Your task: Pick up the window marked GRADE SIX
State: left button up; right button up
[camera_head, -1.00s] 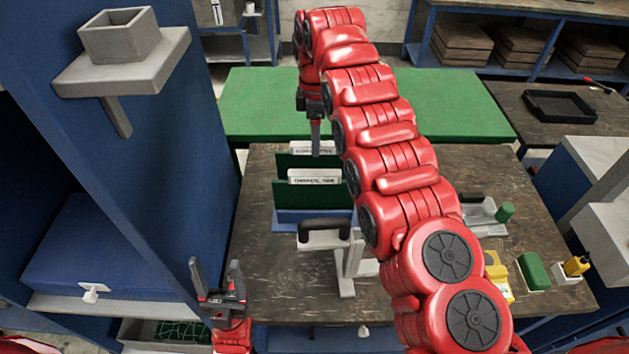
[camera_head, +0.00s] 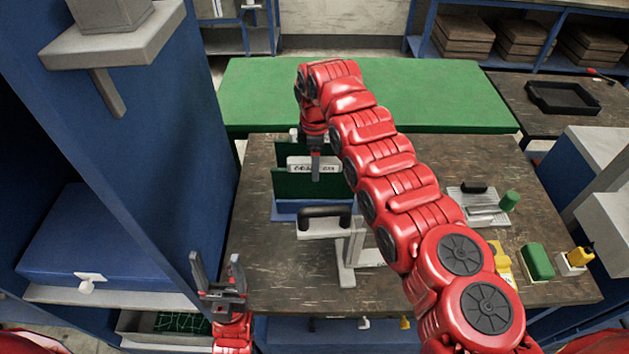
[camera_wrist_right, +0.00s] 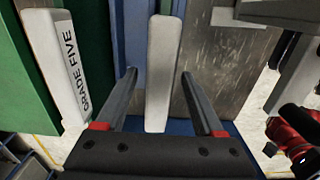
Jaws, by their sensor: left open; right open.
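A blue rack (camera_head: 286,214) on the wooden table holds upright dark green panels with white label strips. The front white strip (camera_head: 328,164) has lettering too small to read and is partly covered by my right gripper (camera_head: 315,165). In the right wrist view, a bare white strip (camera_wrist_right: 160,75) stands between my open right fingers, with gaps on both sides. Left of it, a green panel carries a strip reading GRADE FIVE (camera_wrist_right: 65,65). No GRADE SIX lettering is legible. My left gripper (camera_head: 214,268) is open and empty at the front left.
A grey-white stand with a black handle (camera_head: 325,212) is just in front of the rack. A blue cabinet (camera_head: 160,130) rises on the left. A tray with a green item (camera_head: 508,201) and a green block (camera_head: 536,262) lie right. A green bench (camera_head: 430,100) is behind.

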aim_at(315, 185)
jog(key=shift+a+f+p, duration=0.1)
jog(key=shift+f+p, duration=0.2)
jog(key=shift+f, duration=1.85)
grip_shut()
jog(key=shift+r, duration=0.1)
